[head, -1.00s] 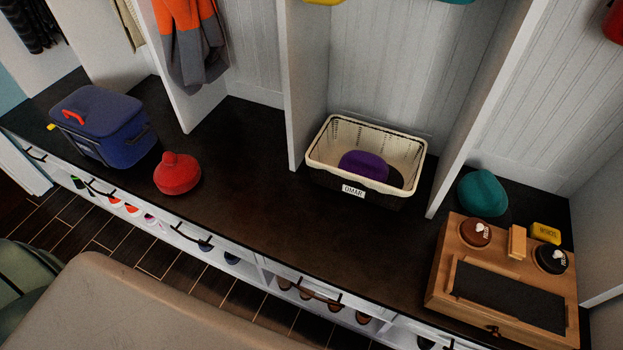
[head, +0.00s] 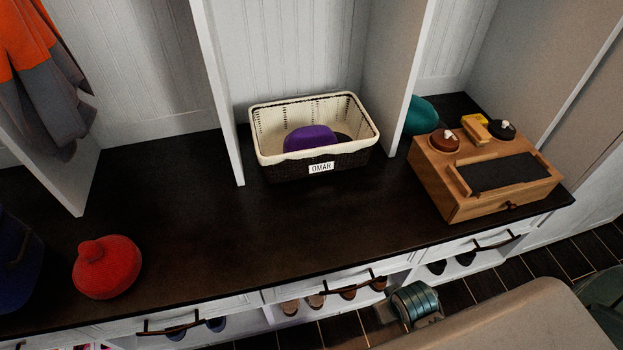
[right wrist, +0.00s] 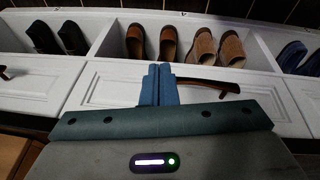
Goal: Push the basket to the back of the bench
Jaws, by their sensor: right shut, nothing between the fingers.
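The basket (head: 345,164) has a cream rim and a dark lower part with an OMAR label. It stands upright on the dark bench (head: 200,235), between two white dividers, its front about level with their front edges. A purple hat (head: 310,139) and something dark lie inside. The gap behind the basket is hidden. My right gripper (right wrist: 158,85) is shut and empty in the right wrist view, in front of white drawer fronts and apart from the basket. Its fingertips do not show clearly in the head view. My left gripper is not in view.
A wooden shoe-care box (head: 485,180) and a teal hat (head: 421,116) are at the right. The bench in front of the basket is clear. Shoes (right wrist: 135,40) fill the cubbies below.

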